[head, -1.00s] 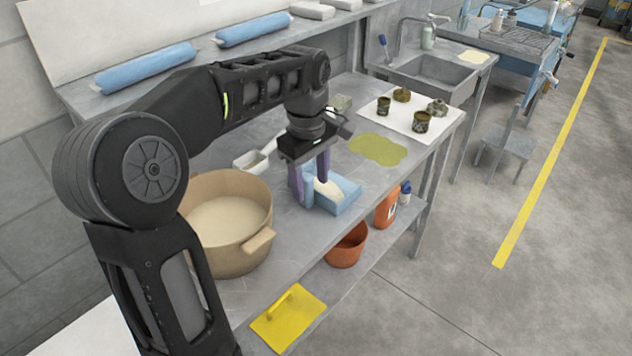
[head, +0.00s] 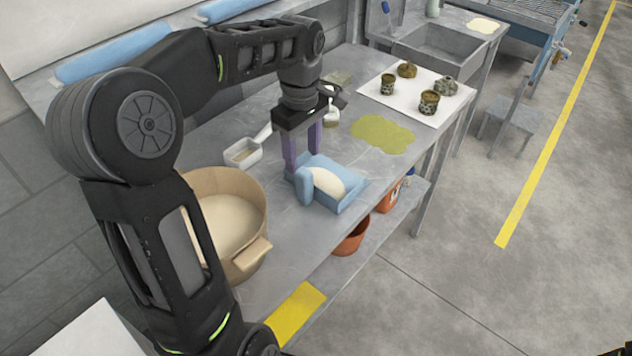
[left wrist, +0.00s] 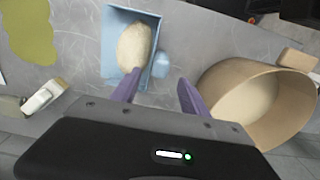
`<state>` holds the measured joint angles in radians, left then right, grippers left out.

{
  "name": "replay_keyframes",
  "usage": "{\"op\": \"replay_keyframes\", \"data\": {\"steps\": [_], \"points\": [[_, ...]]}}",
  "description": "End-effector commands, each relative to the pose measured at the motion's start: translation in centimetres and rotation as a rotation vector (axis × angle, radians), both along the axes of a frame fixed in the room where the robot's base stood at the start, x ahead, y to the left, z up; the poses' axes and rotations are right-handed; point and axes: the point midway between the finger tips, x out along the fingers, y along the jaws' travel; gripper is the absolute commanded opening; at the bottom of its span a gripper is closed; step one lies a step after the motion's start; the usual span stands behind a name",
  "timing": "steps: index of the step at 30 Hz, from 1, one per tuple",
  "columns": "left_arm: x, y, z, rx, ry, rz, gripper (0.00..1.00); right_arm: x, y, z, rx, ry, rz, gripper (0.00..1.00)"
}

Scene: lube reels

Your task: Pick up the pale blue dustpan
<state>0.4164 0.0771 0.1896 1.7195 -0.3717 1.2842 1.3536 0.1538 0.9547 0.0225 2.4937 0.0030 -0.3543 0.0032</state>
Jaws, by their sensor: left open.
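The pale blue dustpan (head: 352,203) lies on the grey metal workbench with a cream-coloured heap (head: 326,181) in it. Its short, thick handle (head: 304,186) points toward the large pot. My left gripper (head: 303,163) has two purple fingers pointing down, apart and empty, at the handle end. In the left wrist view the dustpan (left wrist: 113,22) is beyond the fingers, and the handle (left wrist: 161,65) shows just past the gap between the fingertips (left wrist: 158,78). I cannot tell the exact height of the fingertips above the bench. My right gripper does not show.
A large tan pot (head: 258,255) stands close on the near left. A green-yellow patch (head: 383,134) and a white board (head: 405,97) with several dark pots are farther right. An orange pot (head: 352,238) is on the lower shelf.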

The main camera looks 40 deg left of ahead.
Motion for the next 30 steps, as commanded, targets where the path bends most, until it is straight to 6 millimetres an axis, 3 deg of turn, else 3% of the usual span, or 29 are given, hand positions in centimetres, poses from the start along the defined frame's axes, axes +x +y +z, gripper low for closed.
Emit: {"op": "replay_keyframes", "data": {"steps": [12,22,30], "points": [[0.0,-0.1,-0.8,-0.001,0.000,-0.001,0.53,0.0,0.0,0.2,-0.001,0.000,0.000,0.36],[-0.1,-0.3,-5.0,-0.002,0.003,-0.001,0.53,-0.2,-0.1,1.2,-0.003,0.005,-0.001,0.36],[0.0,-0.3,-5.7,-0.001,-0.001,-0.001,0.53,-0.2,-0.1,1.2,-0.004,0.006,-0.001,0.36]]}}
